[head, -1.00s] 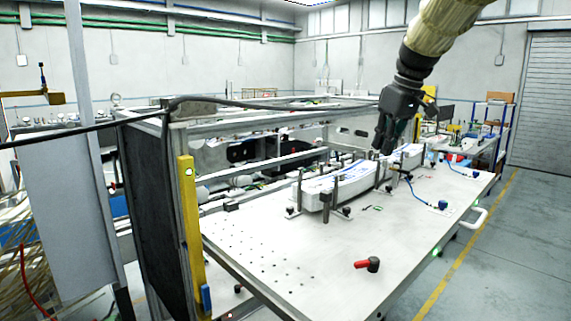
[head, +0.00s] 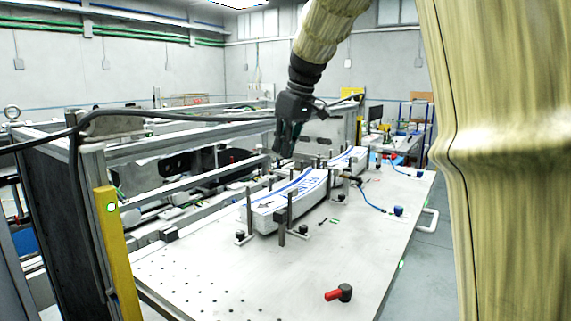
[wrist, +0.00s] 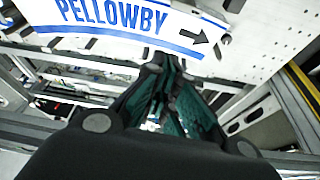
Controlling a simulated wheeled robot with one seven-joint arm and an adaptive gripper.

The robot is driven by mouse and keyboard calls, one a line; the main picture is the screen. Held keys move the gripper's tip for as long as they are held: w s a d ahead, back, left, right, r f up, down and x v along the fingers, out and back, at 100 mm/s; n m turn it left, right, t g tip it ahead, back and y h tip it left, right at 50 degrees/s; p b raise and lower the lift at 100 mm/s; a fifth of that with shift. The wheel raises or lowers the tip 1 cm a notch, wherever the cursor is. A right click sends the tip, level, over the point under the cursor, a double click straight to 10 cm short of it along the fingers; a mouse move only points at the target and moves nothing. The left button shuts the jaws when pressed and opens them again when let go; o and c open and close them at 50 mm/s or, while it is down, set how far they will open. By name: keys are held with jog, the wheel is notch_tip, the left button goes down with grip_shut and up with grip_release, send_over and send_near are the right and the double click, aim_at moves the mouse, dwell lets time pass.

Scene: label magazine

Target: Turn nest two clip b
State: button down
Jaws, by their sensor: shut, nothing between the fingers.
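Two nests of white labels with blue print stand in line on the table. The nearer label stack (head: 290,202) lies between upright metal posts with black knobs at their feet (head: 303,230). The farther stack (head: 348,158) has similar posts and a black knob (head: 339,198). I cannot tell which knob is clip b of nest two. My gripper (head: 285,152) is shut and empty, above and behind the far end of the nearer stack. In the wrist view my fingers (wrist: 168,70) overlap a label reading "PELLOWBY" (wrist: 115,18) with an arrow; contact cannot be told.
A red-handled black lever (head: 340,293) lies on the bare near part of the tabletop (head: 300,275). A blue cable with a blue knob (head: 398,211) is at the right. Metal rails (head: 190,180) run behind the nests. A yellow post (head: 110,240) stands at the left.

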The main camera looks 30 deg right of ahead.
aim_at(292, 194)
jog(key=p+x, duration=0.2)
jog(key=x, duration=0.6)
jog(key=shift+f, duration=0.2)
jog(key=shift+f+p, duration=0.3)
jog(key=s, duration=0.1)
jog(key=s+p, duration=0.1)
jog(key=s, duration=0.1)
jog(key=shift+s+d, duration=0.25)
jog(key=shift+d, duration=0.15)
jog(key=shift+s, duration=0.1)
jog(key=shift+d+p, duration=0.1)
jog(key=shift+p, duration=0.25)
